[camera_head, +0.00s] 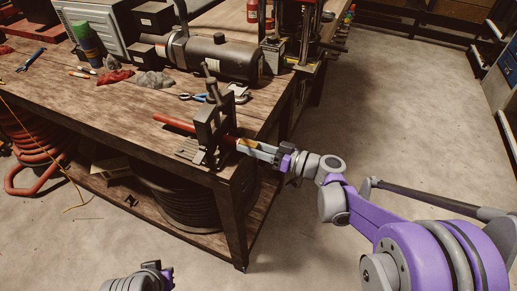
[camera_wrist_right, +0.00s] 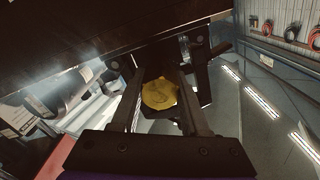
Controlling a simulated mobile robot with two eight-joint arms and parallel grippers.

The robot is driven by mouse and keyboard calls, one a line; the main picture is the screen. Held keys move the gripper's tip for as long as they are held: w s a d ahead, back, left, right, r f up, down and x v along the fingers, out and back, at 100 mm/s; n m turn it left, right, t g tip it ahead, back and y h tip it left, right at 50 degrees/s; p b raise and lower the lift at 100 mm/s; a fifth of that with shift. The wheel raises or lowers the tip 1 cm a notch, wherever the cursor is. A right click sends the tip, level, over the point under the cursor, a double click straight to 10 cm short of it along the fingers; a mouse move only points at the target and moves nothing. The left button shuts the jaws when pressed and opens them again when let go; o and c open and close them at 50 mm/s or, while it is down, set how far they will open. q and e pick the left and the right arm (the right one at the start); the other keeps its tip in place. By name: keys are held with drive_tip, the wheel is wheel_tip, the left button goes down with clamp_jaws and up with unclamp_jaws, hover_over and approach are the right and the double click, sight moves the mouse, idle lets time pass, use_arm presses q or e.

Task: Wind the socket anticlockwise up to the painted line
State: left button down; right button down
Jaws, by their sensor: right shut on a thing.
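The brass-yellow socket (camera_wrist_right: 158,95) shows as a round end between the two dark fingers of my right gripper in the right wrist view. In the head view my right gripper (camera_head: 243,145) is shut on it, right beside the dark clamp (camera_head: 211,132) at the table's corner. A red hose (camera_head: 173,123) comes out of the clamp's left side, in line with the gripper. The fingers hide most of the socket, and I cannot make out the painted line. My left gripper (camera_head: 167,274) is low at the bottom edge, away from the table; its jaws are too small to read.
The wooden workbench (camera_head: 110,115) holds blue-handled pliers (camera_head: 191,97), rags (camera_head: 153,79), and a dark cylindrical machine (camera_head: 222,58) behind the clamp. A press (camera_head: 303,30) stands at the back. The floor (camera_head: 400,120) on the right is clear.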

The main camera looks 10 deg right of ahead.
drive_tip(key=n, duration=1.4)
drive_tip(key=shift+n, duration=0.4)
drive_tip(key=n, duration=0.4)
drive_tip(key=c, duration=0.6)
unclamp_jaws()
drive_tip(key=shift+o, duration=0.2)
